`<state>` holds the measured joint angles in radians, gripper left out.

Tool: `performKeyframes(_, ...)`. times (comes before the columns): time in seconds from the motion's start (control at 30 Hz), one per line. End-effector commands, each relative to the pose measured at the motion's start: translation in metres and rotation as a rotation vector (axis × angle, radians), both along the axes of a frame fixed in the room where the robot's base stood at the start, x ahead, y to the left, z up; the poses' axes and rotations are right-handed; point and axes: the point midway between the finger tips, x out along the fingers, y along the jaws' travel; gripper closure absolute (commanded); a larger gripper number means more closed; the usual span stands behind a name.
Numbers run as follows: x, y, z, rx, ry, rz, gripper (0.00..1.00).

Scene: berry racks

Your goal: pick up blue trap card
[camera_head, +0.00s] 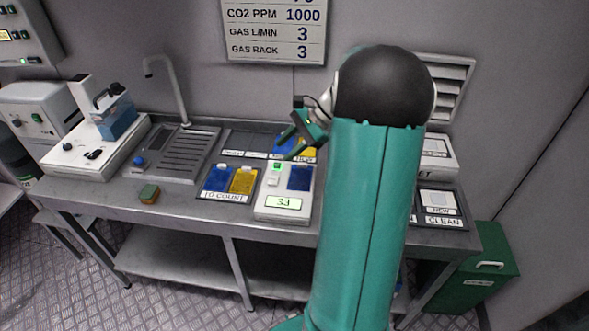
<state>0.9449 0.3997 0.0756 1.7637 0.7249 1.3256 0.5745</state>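Several blue cards show. One blue card (217,179) lies beside a yellow card (243,181) in the tray labelled TO COUNT (225,196). Another blue card (299,178) lies on the white counter device (268,199), whose display reads 33. More blue (280,142) shows at the back tray, partly hidden behind my gripper. My gripper (284,150) is above the back of the bench, behind the counter device. Its two green fingers look apart, with nothing clearly held between them. My arm hides the bench to the right of the counter device.
The metal bench (175,208) has a sink with a tall tap (168,85). A white microscope-like instrument (85,150) stands at the left. A sponge (149,193) lies near the front edge. A tray labelled NEW and CLEAN (441,221) and a green bin (484,265) are at the right.

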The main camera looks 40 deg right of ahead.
Motion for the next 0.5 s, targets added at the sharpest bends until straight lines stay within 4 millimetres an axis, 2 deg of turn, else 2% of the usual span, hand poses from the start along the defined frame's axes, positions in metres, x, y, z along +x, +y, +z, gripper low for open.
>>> performKeyframes(0.03, -0.004, -0.026, -0.015, 0.068, 0.008, -0.076, 0.62)
performKeyframes(0.1, -0.010, -0.059, -0.030, 0.162, 0.011, -0.177, 0.62)
performKeyframes(0.2, -0.025, -0.104, -0.054, 0.292, 0.005, -0.312, 0.62)
performKeyframes(0.3, -0.041, -0.141, -0.073, 0.402, -0.008, -0.421, 0.62)
performKeyframes(0.4, -0.055, -0.166, -0.087, 0.477, -0.021, -0.492, 0.62)
performKeyframes(0.5, -0.062, -0.177, -0.094, 0.517, -0.030, -0.528, 0.62)
